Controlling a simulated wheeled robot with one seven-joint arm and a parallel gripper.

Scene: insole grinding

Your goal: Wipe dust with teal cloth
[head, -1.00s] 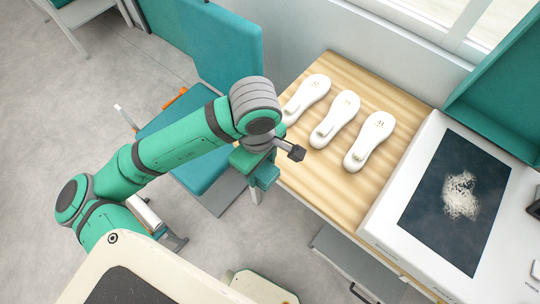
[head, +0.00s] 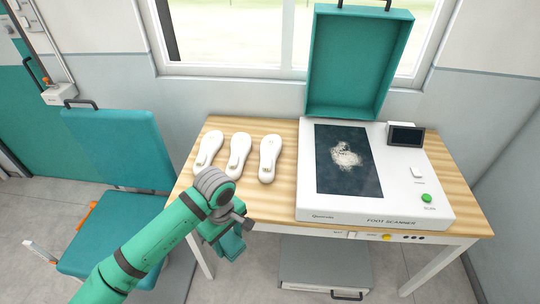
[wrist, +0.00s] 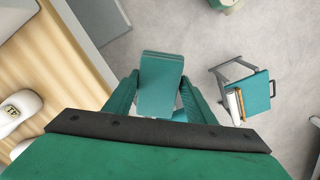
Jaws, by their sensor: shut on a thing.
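My gripper (head: 232,246) is in front of the table's front left part, away from the scanner. In the wrist view my gripper (wrist: 155,105) is shut on the teal cloth (wrist: 160,80), a folded, flat rectangular pad between the two teal fingers. The floor lies below it. In the head view the cloth is hard to tell from the teal gripper.
Several white insoles (head: 238,156) stand on the wooden table (head: 285,206), left of the scanner. The scanner's teal lid (head: 355,60) stands open at the back. A small display (head: 406,135) is at its right. A teal chair (head: 120,150) stands left. A drawer unit (head: 325,270) sits below.

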